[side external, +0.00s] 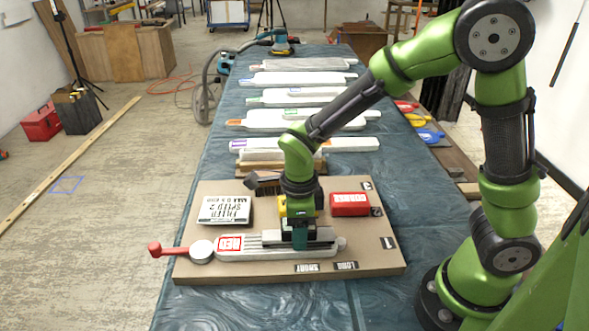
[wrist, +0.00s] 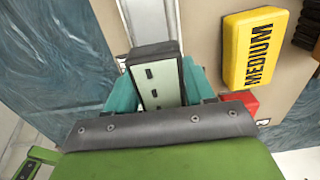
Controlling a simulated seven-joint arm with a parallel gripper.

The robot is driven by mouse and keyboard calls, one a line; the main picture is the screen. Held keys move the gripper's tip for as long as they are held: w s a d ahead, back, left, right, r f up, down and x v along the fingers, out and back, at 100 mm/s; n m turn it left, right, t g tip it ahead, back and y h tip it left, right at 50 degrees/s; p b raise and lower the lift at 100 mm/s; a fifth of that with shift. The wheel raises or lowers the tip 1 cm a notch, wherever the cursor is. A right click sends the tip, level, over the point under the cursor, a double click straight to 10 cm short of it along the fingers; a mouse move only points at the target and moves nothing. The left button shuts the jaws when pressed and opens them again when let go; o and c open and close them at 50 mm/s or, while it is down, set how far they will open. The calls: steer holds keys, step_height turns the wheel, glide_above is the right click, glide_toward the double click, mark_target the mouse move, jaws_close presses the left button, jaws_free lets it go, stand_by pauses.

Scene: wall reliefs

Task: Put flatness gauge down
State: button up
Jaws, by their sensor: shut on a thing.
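My gripper (side external: 300,242) points down at the front of the brown board, over a long grey bar tool (side external: 262,253). In the wrist view its teal fingers (wrist: 155,90) are shut on a pale block with dark edges and small black marks (wrist: 152,78), apparently the flatness gauge. The grey bar (wrist: 148,18) runs away beyond the block.
The brown board (side external: 380,262) also carries a white sign (side external: 225,209), a red block (side external: 349,204), a yellow block marked MEDIUM (wrist: 254,48) and a brush (side external: 266,184). Small SHORT and LONG labels lie at its front. Several long panels lie behind on the blue-covered table (side external: 215,165).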

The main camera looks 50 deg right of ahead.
steer(key=o, duration=1.1)
steer(key=shift+f, duration=0.1)
steer(key=shift+o, duration=0.2)
step_height(320, 180, up, 11)
steer(key=shift+r, duration=0.1)
steer(key=s+d+r+n+t+y, duration=0.1)
steer(key=s+d+r+n+t, duration=0.2)
steer(key=n, duration=0.8)
steer(key=s+d+r+n+t+y, duration=0.1)
steer(key=s+d+r+n+t, duration=0.2)
steer(key=n, duration=0.9)
steer(key=shift+s+d+r+t, duration=0.3)
steer(key=shift+s+r+t, duration=0.3)
steer(key=shift+s, duration=0.9)
